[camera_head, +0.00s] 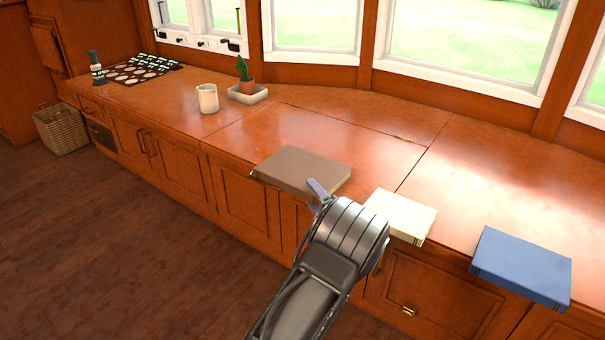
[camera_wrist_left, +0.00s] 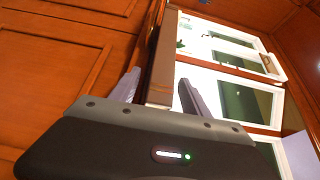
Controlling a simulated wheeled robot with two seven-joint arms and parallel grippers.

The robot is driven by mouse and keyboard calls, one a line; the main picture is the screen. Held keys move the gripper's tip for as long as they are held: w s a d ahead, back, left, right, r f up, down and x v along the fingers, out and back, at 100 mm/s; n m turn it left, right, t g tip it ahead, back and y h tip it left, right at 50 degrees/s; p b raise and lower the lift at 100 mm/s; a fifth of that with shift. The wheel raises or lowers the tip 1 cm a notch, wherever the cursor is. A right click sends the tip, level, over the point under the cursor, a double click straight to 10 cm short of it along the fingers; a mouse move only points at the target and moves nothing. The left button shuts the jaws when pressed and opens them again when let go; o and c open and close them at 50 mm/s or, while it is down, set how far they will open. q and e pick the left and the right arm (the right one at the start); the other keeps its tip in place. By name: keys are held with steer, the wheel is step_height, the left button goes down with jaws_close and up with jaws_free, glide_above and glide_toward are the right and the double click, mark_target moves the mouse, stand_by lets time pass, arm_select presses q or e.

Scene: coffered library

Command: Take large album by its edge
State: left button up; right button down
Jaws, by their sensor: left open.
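The large album, a flat brown book (camera_head: 302,168), lies on the wooden counter at its front edge, its near side jutting past the edge. My left gripper (camera_head: 318,190) is at the album's near right corner, partly hidden by my own wrist. In the left wrist view the album (camera_wrist_left: 161,55) shows edge-on between the two fingers of my left gripper (camera_wrist_left: 159,77). The fingers are open, one on each side of the album, with a visible gap on the left side. My right gripper is in neither view.
A cream book (camera_head: 402,213) and a blue book (camera_head: 522,264) lie to the right along the front edge of the counter (camera_head: 330,130). A white mug (camera_head: 208,98) and a potted cactus (camera_head: 246,80) on a tray stand farther back left. A wicker basket (camera_head: 62,128) is on the floor.

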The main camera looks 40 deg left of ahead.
arm_select(q)
steer(key=shift+c, duration=0.3)
jaws_close()
stand_by(1.0)
steer(key=shift+r, duration=0.1)
